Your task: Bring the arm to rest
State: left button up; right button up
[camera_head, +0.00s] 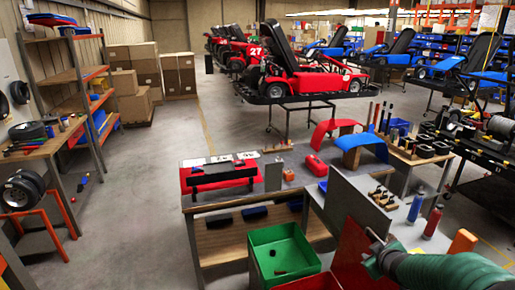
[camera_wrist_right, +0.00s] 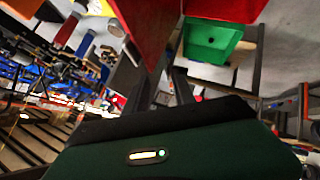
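My right arm comes in from the lower right of the head view in a green sleeve. My left arm and gripper are not in view.
A workbench (camera_head: 205,207) carries a red kart part (camera_head: 218,177) and a blue arched part (camera_head: 360,142). A green bin (camera_head: 262,237) and a red bin (camera_head: 310,282) stand in front. Blue (camera_head: 415,208) and red (camera_head: 433,222) bottles stand near my arm.

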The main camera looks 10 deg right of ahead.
jog(key=s+a+f+m+g+y, duration=0.1)
jog(key=s+a+f+g+y, duration=0.1)
jog(key=s+a, duration=0.8)
jog(key=s+a+f+m+g+y, duration=0.1)
jog(key=s+a+f+g, duration=0.3)
jog(key=s+a, duration=0.6)
jog(key=a+f+m, duration=0.1)
jog(key=a+f, duration=0.1)
jog(key=a, duration=0.5)
jog(key=shift+f+g+y, duration=0.3)
jog(key=shift+y, duration=0.1)
